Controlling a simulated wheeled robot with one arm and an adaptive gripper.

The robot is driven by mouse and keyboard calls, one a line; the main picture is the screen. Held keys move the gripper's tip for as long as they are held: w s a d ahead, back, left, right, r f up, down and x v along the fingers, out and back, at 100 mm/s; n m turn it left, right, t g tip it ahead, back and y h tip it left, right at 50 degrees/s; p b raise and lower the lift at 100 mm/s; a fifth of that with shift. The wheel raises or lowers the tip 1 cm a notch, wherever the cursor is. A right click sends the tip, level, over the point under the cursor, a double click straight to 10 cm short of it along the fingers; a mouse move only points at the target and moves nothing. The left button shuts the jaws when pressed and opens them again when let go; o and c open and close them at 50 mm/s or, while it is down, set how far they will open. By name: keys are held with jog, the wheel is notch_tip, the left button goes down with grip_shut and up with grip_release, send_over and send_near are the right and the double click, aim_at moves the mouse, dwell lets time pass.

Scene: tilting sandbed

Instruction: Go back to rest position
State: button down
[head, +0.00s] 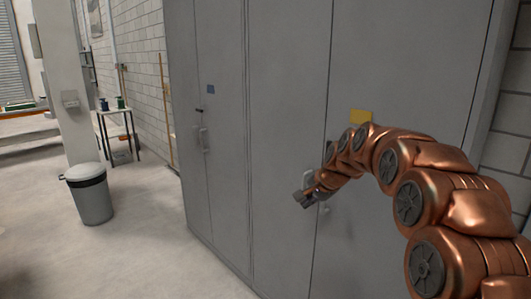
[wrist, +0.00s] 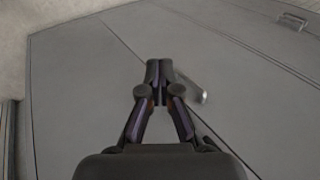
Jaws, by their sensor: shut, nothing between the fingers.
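My gripper (head: 305,199) is at the end of my copper arm, in front of the grey cabinet (head: 284,110) in the head view. In the wrist view my gripper (wrist: 159,68) points at the grey cabinet doors (wrist: 90,70), its fingers together and empty. A door handle (wrist: 195,90) shows just right of the fingers, partly hidden by them. Whether the fingers touch the cabinet cannot be told. Another handle (wrist: 293,21) is at the upper right of the wrist view.
A grey bin (head: 90,194) stands on the floor at left, near a pillar (head: 62,90) and a small table (head: 115,113). The floor (head: 125,255) left of the cabinet is clear.

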jog(key=s+d+f+n+g+h, duration=0.1)
jog(key=s+f+n+g, duration=0.1)
jog(key=s, duration=1.4)
jog(key=s+d+f+n+g+h, duration=0.1)
jog(key=s+d+f+n+g, duration=0.1)
jog(key=s, duration=1.5)
jog(key=s+d+f+n+g+h, duration=0.1)
jog(key=s+f+n+g, duration=0.3)
jog(key=s, duration=1.3)
jog(key=shift+s+d+f+n, duration=0.25)
jog(key=shift+d+f+n, duration=0.2)
jog(key=shift+f+n, duration=0.5)
jog(key=c, duration=1.8)
grip_release()
jog(key=shift+r, duration=0.2)
jog(key=shift+c, duration=0.2)
